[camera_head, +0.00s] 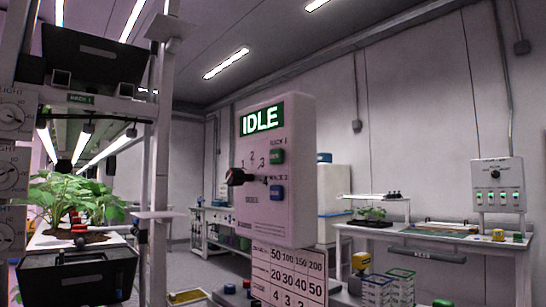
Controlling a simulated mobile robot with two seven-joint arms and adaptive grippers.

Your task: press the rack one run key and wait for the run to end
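A white control box (295,215) stands near the middle of the head view. Its green display (262,118) reads IDLE. Below the display are a dark knob (236,177) beside the numbers 1 to 4, a green key (277,156) under a small label that seems to read RACK 1, and a blue key (277,192) under one that seems to read RACK 2. Rack one (159,180), with a RACK 1 sign (80,98), stands at the left with green plants (75,195) on it. Neither of my grippers is in view.
A number chart (290,278) hangs below the control box. A bench (425,237) with a small plant tray stands at the right, with a wall panel (497,185) above it. Stacked crates (390,287) are at the lower right. Grey floor shows between rack and box.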

